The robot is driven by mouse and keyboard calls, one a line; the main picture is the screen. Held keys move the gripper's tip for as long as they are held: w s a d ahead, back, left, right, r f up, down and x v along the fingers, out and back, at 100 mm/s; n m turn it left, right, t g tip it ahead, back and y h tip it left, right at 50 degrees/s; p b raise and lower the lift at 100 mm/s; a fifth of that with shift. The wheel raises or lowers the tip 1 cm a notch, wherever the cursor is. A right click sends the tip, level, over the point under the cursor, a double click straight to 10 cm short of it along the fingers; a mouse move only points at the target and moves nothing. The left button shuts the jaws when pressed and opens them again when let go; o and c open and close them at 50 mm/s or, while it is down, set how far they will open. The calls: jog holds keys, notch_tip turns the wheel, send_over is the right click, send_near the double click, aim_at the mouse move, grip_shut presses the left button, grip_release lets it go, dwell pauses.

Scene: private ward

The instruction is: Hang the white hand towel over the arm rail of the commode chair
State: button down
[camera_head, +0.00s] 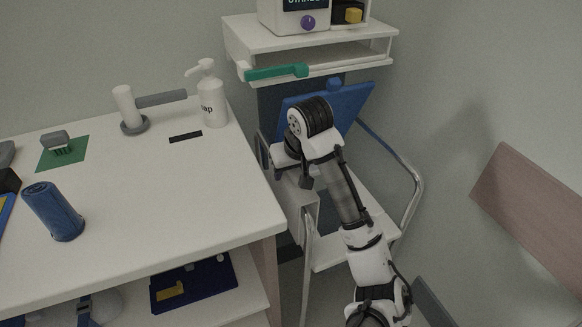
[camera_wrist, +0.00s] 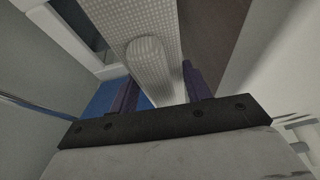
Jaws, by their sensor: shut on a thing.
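The commode chair has a blue backrest (camera_head: 355,99), a white seat (camera_head: 327,254) and a curved chrome arm rail (camera_head: 410,176) on its right. Its left side is partly hidden by my arm and the counter. My gripper (camera_wrist: 160,88) is shut on the white hand towel (camera_wrist: 148,62), a textured strip with a rounded fold between the two dark fingers. In the head view, the towel (camera_head: 303,203) appears as a pale panel hanging below my wrist near the chair's left side. I cannot tell whether the towel touches the left rail.
A white counter (camera_head: 120,225) stands left of the chair, holding a soap bottle (camera_head: 211,95), a blue cup (camera_head: 54,212) and a brush on a green mat (camera_head: 75,154). A white shelf with a green-handled item (camera_head: 275,72) is behind. A wall with a wooden board (camera_head: 535,215) bounds the right.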

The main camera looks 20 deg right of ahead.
jog(key=shift+f+b, duration=0.8)
jog(key=shift+f, duration=0.95)
jog(key=c, duration=0.6)
grip_release()
jog(key=p+v, duration=0.2)
jog(key=v, duration=1.2)
jog(key=shift+f+p, duration=0.1)
jog(key=shift+p, duration=0.25)
jog(key=shift+s, duration=0.1)
